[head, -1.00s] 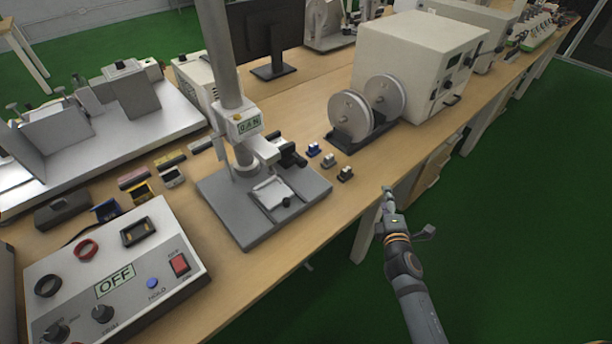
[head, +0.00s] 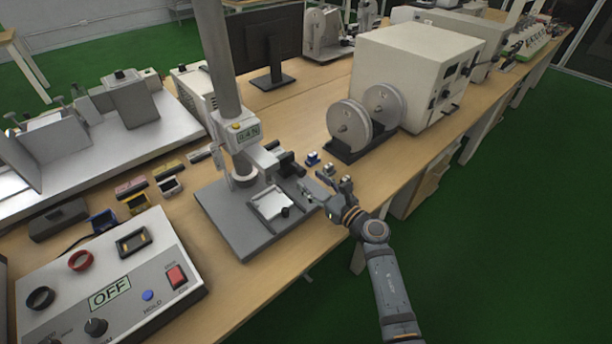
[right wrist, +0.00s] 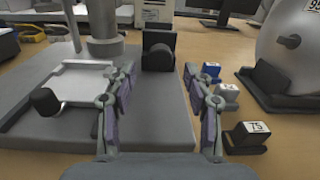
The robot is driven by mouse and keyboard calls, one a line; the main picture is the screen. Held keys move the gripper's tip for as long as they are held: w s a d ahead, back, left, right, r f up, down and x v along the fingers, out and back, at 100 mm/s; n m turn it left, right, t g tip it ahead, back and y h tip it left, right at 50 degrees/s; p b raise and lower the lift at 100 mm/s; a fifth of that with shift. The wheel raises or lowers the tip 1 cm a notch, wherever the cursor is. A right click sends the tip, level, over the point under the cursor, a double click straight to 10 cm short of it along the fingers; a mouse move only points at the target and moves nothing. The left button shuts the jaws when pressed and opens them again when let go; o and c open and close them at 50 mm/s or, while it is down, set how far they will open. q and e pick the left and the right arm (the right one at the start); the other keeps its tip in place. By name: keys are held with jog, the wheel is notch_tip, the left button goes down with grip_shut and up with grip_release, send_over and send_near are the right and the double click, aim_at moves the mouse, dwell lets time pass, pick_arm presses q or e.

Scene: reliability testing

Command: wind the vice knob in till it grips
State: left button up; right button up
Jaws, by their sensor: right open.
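The vice (head: 268,204) is a small pale block on the grey base of the test stand, with a black knob (head: 285,212) at its front right. In the right wrist view the vice (right wrist: 85,82) and its black knob (right wrist: 45,101) are at the left, outside my fingers. My right gripper (head: 326,189) is open and empty at the right edge of the stand base, apart from the knob. In the right wrist view its fingers (right wrist: 159,75) are spread over the base. Whether the vice holds anything is unclear. My left gripper is not in view.
The stand's column (head: 219,70) rises behind the vice. Small weight blocks (head: 312,159) and a machine with two discs (head: 351,119) stand to the right. A control box (head: 100,255) reading OFF is at front left. Open space lies beyond the table's right edge.

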aim_at(303, 174)
jog(key=shift+x, duration=1.7)
grip_shut()
